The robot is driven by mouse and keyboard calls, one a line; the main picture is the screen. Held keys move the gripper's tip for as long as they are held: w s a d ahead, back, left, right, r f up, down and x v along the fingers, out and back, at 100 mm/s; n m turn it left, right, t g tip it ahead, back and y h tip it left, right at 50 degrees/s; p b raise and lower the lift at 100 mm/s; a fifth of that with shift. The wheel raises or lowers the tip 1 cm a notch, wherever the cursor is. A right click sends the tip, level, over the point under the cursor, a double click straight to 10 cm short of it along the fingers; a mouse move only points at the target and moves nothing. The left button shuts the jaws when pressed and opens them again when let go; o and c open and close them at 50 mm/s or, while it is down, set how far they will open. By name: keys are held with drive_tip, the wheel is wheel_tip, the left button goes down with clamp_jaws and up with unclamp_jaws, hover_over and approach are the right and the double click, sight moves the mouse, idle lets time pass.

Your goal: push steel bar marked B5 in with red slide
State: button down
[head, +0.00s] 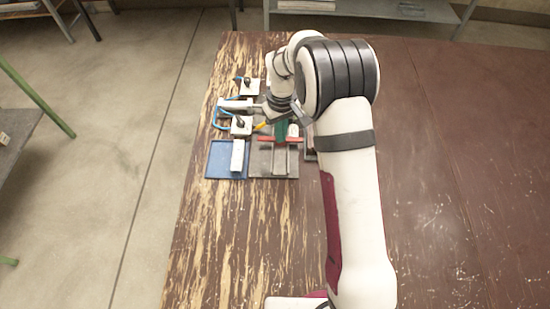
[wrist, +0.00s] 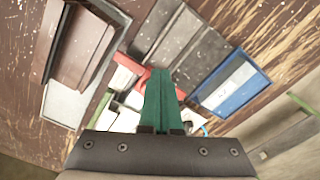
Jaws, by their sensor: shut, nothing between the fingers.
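My gripper (head: 281,136) is over the red slide (head: 295,139), with its green fingers pointing down. In the wrist view the green fingertips (wrist: 160,74) are together and empty. The red slide (wrist: 130,64) runs crosswise behind the fingers, which hide its middle; I cannot tell whether they touch it. The slide lies across the grey fixture (head: 259,165), at the end of its lengthwise channel. A pale bar (head: 238,154) lies on the blue tray beside the fixture and also shows in the wrist view (wrist: 224,85). No B5 mark is readable.
The blue tray (head: 215,165) adjoins the fixture on the left. White clamp blocks (head: 241,126) with dark knobs and a blue tube (head: 215,115) stand beyond it. The table's right side is clear.

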drive_tip(key=shift+w, duration=1.75)
idle(0.5)
drive_tip(key=r, duration=0.4)
drive_tip(key=s+r, duration=0.1)
drive_tip(key=r, duration=0.1)
drive_tip(key=shift+r, duration=0.35)
drive_tip(key=shift+s+r, duration=0.1)
drive_tip(key=shift+r, duration=0.05)
